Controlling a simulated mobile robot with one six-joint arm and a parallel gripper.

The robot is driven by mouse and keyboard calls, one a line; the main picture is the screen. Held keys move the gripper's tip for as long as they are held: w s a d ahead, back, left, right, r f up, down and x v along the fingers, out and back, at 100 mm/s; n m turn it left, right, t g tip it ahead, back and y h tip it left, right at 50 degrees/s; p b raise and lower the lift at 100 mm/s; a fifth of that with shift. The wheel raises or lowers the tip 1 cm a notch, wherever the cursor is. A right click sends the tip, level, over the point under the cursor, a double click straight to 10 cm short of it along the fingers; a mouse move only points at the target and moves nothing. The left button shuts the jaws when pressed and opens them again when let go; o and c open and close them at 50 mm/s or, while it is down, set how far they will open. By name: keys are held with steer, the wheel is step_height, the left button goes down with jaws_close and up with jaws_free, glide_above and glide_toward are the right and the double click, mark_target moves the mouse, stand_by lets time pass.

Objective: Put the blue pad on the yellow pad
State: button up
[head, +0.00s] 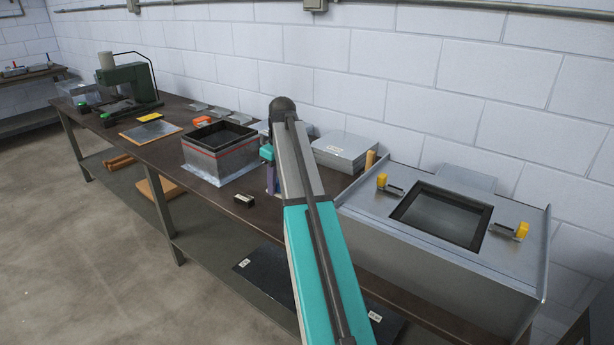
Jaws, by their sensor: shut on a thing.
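The yellow pad (150,117) lies flat near the back edge of a thin grey sheet on the long bench, left of the middle. I cannot make out the blue pad for certain. My arm crosses the middle of the picture, and its end is behind its own link. A small teal part shows left of the arm, with a purple-blue piece below it. I cannot tell whether that piece belongs to my arm or is a separate thing. My jaws are hidden, and so is anything between them.
An open square metal duct with a red line (217,151) stands left of my arm. An orange block (204,120) is behind it. A green machine (130,85) is far left; a metal housing (370,215) is right.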

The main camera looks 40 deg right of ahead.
steer(key=s+a+m, duration=0.1)
steer(key=s+a, duration=0.1)
steer(key=a, duration=1.4)
steer(key=s+a+m, duration=0.2)
steer(key=s+a, duration=0.1)
steer(key=a, duration=1.3)
steer(key=shift+r, duration=0.35)
steer(key=shift+s, duration=0.15)
